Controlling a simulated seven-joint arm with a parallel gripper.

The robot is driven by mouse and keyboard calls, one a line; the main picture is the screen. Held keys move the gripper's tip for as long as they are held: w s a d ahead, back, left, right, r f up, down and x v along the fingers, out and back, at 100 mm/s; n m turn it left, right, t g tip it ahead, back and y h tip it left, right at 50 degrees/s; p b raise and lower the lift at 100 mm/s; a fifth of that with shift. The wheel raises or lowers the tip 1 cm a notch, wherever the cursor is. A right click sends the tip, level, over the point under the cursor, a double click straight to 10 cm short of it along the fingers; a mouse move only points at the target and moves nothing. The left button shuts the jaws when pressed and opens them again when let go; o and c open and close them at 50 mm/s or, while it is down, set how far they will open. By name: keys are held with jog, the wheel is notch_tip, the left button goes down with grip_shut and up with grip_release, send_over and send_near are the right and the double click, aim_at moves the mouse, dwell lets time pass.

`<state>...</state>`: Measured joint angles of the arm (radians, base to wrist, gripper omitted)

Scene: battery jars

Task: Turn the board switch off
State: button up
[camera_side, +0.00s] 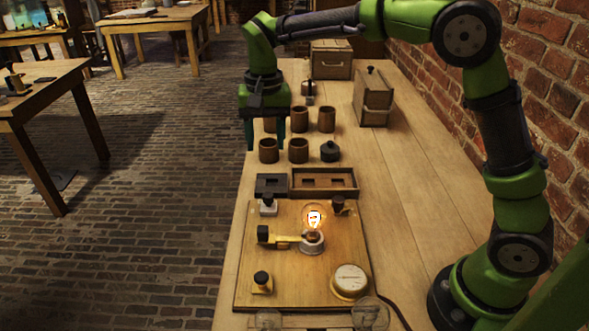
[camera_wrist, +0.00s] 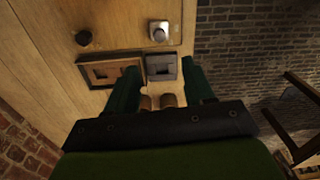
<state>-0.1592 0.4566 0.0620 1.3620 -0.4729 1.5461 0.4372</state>
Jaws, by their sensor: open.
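The wooden board (camera_side: 300,265) lies on the bench in the side view, with a glowing bulb (camera_side: 315,217) on it. A brass lever with a black handle (camera_side: 264,234) lies low at the board's left, reaching toward the bulb's round base; it looks like the switch. Black-knobbed fittings stand near the board's corners, one on a pale base (camera_side: 268,206), also in the wrist view (camera_wrist: 159,32). My gripper (camera_side: 265,146) is open and empty, pointing down above the jars, well behind the board. Its fingers (camera_wrist: 160,88) show apart in the wrist view; the lever is outside that view.
Several brown jars (camera_side: 298,150) and a dark lidded one (camera_side: 330,152) stand below and beside my gripper. A wooden tray (camera_side: 324,193) and a grey block (camera_side: 271,186) lie between jars and board. A round gauge (camera_side: 350,281) sits front right.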

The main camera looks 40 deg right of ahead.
aim_at(267, 195)
jog(key=f, duration=0.5)
jog(key=f+m, duration=0.1)
jog(key=f, duration=0.4)
jog(key=f+m, duration=0.1)
jog(key=f, duration=0.4)
jog(key=shift+w, duration=0.3)
jog(key=shift+c, duration=0.5)
jog(key=shift+r, duration=0.1)
grip_shut()
